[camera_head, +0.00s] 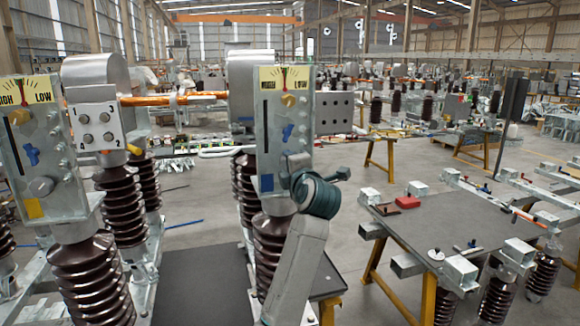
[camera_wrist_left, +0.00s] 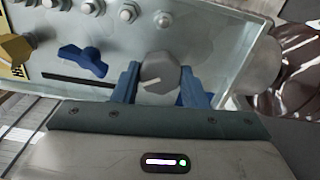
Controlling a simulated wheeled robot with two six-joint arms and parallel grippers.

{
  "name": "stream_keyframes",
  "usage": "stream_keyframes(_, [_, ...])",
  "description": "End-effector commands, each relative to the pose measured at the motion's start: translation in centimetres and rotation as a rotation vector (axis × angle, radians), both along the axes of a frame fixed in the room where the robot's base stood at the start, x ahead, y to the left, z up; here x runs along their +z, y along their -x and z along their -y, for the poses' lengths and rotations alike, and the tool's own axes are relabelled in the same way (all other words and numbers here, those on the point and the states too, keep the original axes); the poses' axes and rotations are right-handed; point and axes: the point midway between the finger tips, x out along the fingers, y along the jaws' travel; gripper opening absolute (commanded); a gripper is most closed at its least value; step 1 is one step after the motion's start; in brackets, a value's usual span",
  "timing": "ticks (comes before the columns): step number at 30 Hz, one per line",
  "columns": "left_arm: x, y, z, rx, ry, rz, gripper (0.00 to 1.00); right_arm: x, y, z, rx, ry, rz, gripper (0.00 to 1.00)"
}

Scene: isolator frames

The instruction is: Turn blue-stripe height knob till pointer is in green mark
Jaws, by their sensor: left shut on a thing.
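The blue-stripe panel (camera_head: 266,120) stands on a brown ribbed insulator in the middle of the head view, with a blue patch (camera_head: 266,184) low on its face. Its yellow HIGH–LOW scale (camera_head: 299,80) is at the top. The thin pointer is near the middle of the scale; whether it is within a green mark is too small to tell. My left gripper (camera_head: 298,178) is at the panel's lower right. In the left wrist view, its blue fingers (camera_wrist_left: 158,88) are shut on the grey height knob (camera_wrist_left: 158,71), one on each side. My right gripper is not in view.
The panel also carries a gold knob (camera_head: 289,100) and a blue lever (camera_head: 287,132), close above my gripper. A similar panel with a yellow patch (camera_head: 34,208) stands at left.

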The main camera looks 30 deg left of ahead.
Motion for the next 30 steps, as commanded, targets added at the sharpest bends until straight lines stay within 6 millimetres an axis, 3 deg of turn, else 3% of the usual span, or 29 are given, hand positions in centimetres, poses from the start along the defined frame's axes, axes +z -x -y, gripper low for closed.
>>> stream_keyframes(9, [0.03,-0.01,0.01,-0.001,-0.088,-0.102,0.16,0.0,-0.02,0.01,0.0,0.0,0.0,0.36])
stream_keyframes(26, [0.01,-0.01,0.01,-0.001,-0.108,-0.125,0.16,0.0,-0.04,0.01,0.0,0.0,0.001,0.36])
stream_keyframes(27, [0.0,-0.02,0.01,-0.001,-0.108,-0.125,0.41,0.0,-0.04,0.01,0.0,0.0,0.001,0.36])
stream_keyframes(30, [0.0,-0.01,0.01,-0.001,-0.108,-0.125,0.6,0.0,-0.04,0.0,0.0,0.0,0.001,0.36])
